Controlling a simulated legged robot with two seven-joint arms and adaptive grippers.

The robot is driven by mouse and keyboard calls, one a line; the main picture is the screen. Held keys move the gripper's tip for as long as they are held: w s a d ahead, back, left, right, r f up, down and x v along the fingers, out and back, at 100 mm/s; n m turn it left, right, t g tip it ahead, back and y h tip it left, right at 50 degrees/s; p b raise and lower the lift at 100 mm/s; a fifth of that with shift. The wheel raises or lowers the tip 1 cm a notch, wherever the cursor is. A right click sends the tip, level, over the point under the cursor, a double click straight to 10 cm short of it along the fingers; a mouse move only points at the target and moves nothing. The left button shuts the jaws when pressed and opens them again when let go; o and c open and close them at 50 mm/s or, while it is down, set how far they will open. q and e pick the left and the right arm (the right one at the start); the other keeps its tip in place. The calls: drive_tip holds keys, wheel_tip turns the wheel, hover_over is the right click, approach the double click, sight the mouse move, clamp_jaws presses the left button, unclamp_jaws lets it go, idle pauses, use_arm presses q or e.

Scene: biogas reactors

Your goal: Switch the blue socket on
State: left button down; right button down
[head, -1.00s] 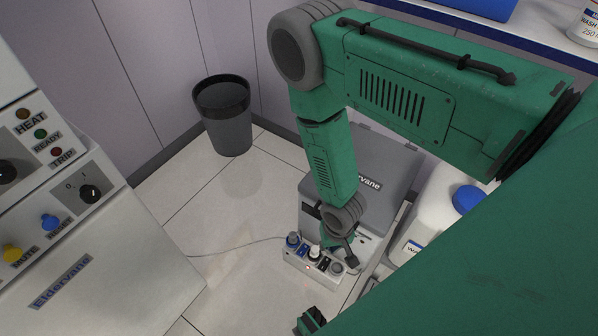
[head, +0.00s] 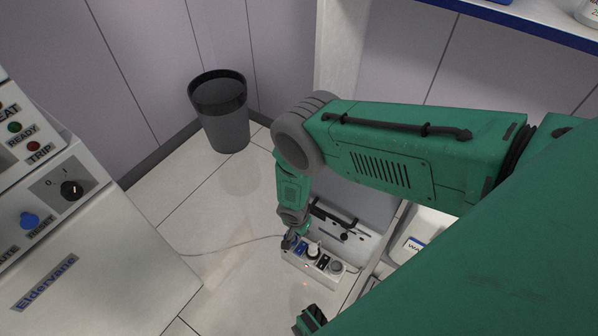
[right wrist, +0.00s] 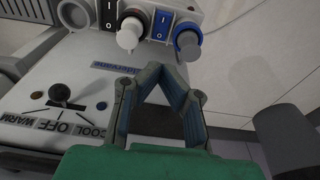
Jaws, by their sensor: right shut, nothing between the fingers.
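A white power strip (head: 309,264) lies on the floor, near the middle bottom of the head view. Its blue socket (right wrist: 188,42) has a grey plug in it. A blue rocker switch (right wrist: 162,22) sits beside that socket, and a black rocker (right wrist: 137,20) is by a white plug (right wrist: 130,35). My right gripper (right wrist: 165,72) is shut and empty, its fingertips short of the blue switch in the wrist view. In the head view my right gripper (head: 301,231) is over the blue end of the strip. Whether it touches the strip cannot be told.
A grey appliance (right wrist: 60,95) with a WARM-OFF-COOL dial stands close behind the strip. A dark bin (head: 222,112) stands by the wall. A control cabinet (head: 110,265) is at left, and a cable (head: 225,249) runs toward the strip. The floor left of the strip is clear.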

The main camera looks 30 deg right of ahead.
drive_tip(key=b, duration=0.6)
hover_over(299, 251)
drive_tip(key=f, duration=0.9)
drive_tip(key=shift+w+d+f, duration=0.15)
drive_tip(key=shift+d+f, duration=0.2)
drive_tip(key=shift+f, duration=0.05)
drive_tip(key=f+b, duration=0.1)
drive_tip(key=f, duration=0.2)
drive_tip(key=shift+s+a+f+b, duration=0.2)
drive_tip(key=shift+a+f+b, duration=0.05)
drive_tip(key=shift+a+b, duration=0.15)
drive_tip(key=shift+a, duration=0.1)
